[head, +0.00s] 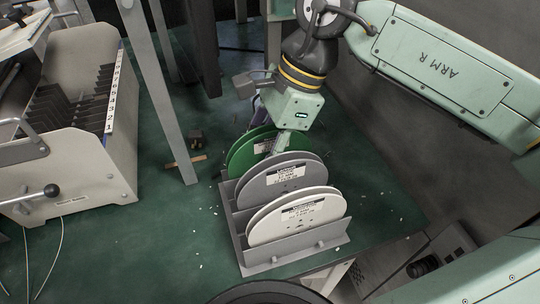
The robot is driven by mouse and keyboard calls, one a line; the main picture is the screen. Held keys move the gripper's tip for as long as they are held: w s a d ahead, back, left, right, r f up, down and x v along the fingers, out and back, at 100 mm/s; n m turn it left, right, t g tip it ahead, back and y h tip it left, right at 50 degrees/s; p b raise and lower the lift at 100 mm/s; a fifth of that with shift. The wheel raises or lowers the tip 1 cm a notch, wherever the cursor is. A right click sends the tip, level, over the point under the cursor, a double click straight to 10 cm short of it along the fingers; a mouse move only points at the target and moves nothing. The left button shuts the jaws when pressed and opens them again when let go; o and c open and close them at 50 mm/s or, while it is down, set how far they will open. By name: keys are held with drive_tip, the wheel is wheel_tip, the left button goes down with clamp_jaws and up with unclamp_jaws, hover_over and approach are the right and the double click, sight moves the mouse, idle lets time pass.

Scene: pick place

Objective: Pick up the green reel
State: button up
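The green reel (240,156) stands upright in the rear slot of a grey rack (240,240), with a white label near its upper middle. A grey reel (262,187) and a white reel (265,230) stand in front of it in the same rack. My gripper (281,143) points down at the right part of the green reel, overlapping it in this view. The fingertips are partly hidden behind the grey reel's top edge, so I cannot tell whether they touch the green reel or how far apart they are.
A beige machine (75,165) with a slotted bay and black-knobbed lever stands at the left. A slanted metal post (165,100) rises behind the rack's left side. A small dark object (196,139) and white scraps lie on the green tabletop (160,255), which is mostly clear left of the rack.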

clamp_jaws()
idle(0.4)
